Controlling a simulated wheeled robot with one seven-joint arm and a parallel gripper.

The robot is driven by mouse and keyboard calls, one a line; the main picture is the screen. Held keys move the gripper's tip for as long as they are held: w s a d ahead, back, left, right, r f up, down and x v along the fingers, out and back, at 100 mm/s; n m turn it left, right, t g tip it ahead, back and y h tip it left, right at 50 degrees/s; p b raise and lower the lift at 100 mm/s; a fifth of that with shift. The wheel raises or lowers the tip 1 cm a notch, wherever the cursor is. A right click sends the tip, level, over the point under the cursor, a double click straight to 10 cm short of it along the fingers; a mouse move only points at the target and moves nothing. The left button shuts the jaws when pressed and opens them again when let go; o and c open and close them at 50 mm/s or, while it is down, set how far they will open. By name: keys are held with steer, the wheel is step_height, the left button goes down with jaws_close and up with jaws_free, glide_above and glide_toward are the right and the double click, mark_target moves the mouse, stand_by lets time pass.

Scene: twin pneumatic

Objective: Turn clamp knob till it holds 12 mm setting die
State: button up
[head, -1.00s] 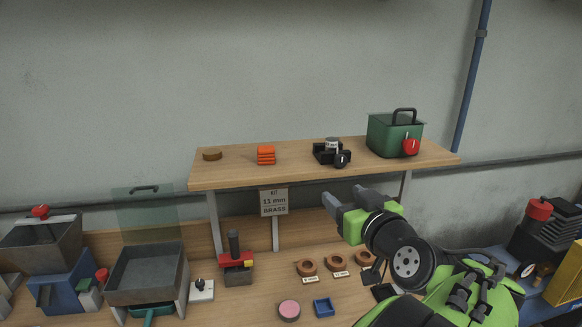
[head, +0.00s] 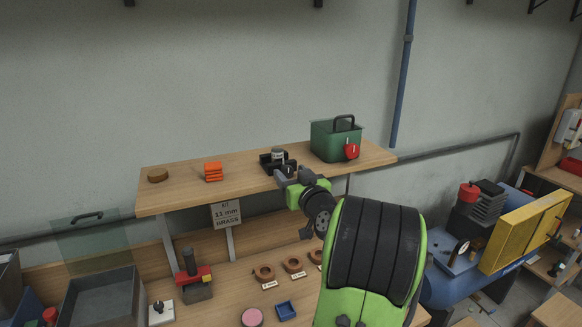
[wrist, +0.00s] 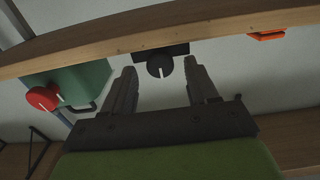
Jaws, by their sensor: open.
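The black clamp (head: 268,160) stands on the wooden shelf, with a small grey cylinder, possibly the setting die (head: 278,154), at its top. I cannot tell whether the clamp grips it. The clamp knob is a round black disc (wrist: 159,66) with a pale pointer line, on the clamp's front. My gripper (wrist: 161,75) is open and empty, and its two fingers appear on either side of the knob in the wrist view. Contact with the knob is not visible. In the head view my gripper (head: 292,177) is just in front of the clamp and partly covers its lower front.
A green box (head: 330,141) with a red knob (head: 352,151) stands right of the clamp. Orange blocks (head: 213,171) and a brown disc (head: 158,175) lie to its left. The shelf edge (wrist: 90,57) is close to the fingers.

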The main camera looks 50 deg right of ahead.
steer(key=shift+w+d, duration=0.15)
steer(key=shift+w, duration=0.25)
steer(key=c, duration=1)
steer(key=shift+f+m+b, duration=0.15)
steer(key=shift+m+b, duration=0.25)
steer(key=shift+m, duration=0.3)
steer(key=shift+c, duration=0.2)
steer(key=shift+m, duration=0.9)
steer(key=o, duration=1)
steer(key=shift+s, duration=0.1)
steer(key=shift+o, duration=0.2)
